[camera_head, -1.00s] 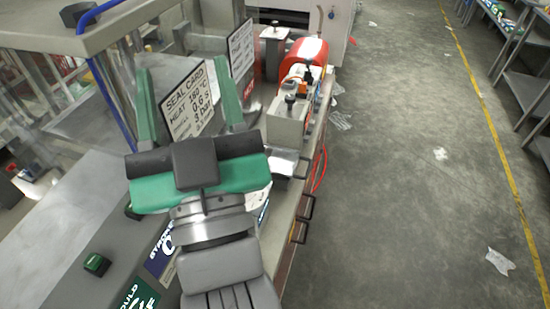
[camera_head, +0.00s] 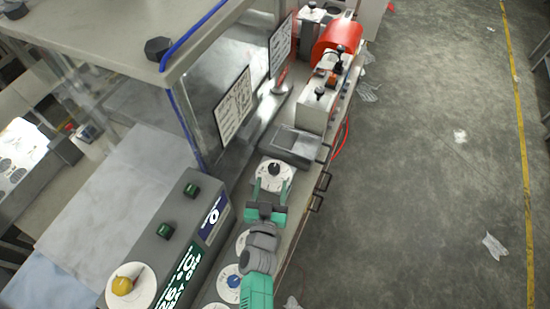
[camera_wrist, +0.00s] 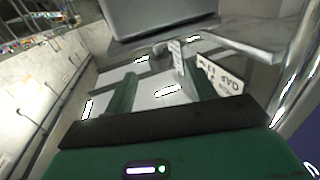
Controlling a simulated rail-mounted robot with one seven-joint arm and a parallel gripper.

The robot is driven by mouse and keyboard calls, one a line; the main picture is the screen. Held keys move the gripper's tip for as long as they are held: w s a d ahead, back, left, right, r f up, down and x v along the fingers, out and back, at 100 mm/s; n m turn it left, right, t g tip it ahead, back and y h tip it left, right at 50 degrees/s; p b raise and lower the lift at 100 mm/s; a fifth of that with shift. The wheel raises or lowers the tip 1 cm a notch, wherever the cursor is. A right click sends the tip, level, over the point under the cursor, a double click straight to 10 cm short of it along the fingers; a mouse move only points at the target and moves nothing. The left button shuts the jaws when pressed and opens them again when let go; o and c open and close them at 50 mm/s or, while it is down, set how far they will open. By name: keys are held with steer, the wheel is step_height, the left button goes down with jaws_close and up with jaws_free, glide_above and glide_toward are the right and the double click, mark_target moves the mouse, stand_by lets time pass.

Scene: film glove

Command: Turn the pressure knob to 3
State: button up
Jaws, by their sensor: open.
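In the head view, a white round dial with a black knob (camera_head: 274,169) sits on the bench ledge. My gripper (camera_head: 270,184) is above its near side, with its green fingers open and apart. I cannot tell whether they touch the dial. A dial with a blue knob (camera_head: 234,281) is nearer, and another white dial (camera_head: 242,239) between them is partly hidden by my arm. No dial's pressure label is readable here. In the wrist view, my gripper (camera_wrist: 160,86) has open fingers over a pale surface, with no knob clearly between them.
A large dial with a yellow knob (camera_head: 123,286) and two green switches (camera_head: 164,230) are on the grey panel at left. The seal card (camera_head: 234,105) stands behind glass. A metal block (camera_head: 291,143) lies just beyond the black-knob dial. Handles line the ledge's right edge.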

mark_target(275, 163)
steer(key=w+b, duration=0.2)
steer(key=w+d+b, duration=0.1)
steer(key=w, duration=0.2)
steer(key=w+b, duration=0.2)
steer(key=shift+w+d+f+b, duration=0.1)
steer(key=shift+w+d+b, duration=0.1)
steer(key=shift+b, duration=0.1)
steer(key=shift+w, duration=0.2)
steer(key=c, duration=1)
steer(key=shift+o, duration=0.2)
steer(key=shift+r+m+h+p, duration=0.35)
steer(key=shift+r+p, duration=0.2)
steer(key=shift+p, duration=0.7)
steer(key=shift+r+m+h+p, duration=0.1)
steer(key=shift+m+h+p, duration=0.35)
steer(key=shift+p, duration=0.5)
steer(key=m+h, duration=0.1)
steer(key=g+h, duration=0.1)
steer(key=h, duration=0.1)
steer(key=shift+f+m+g+p, duration=0.3)
steer(key=shift+f+m+p, duration=0.05)
steer(key=shift+f+m, duration=0.05)
steer(key=shift+d+f+m+g+h, duration=0.15)
steer(key=shift+m+g+h, duration=0.15)
steer(key=shift+h, duration=0.3)
steer(key=shift+s+d+m+g+h+b, duration=0.15)
steer(key=shift+m+g+h+b, duration=0.15)
steer(key=shift+m+h+b, duration=0.15)
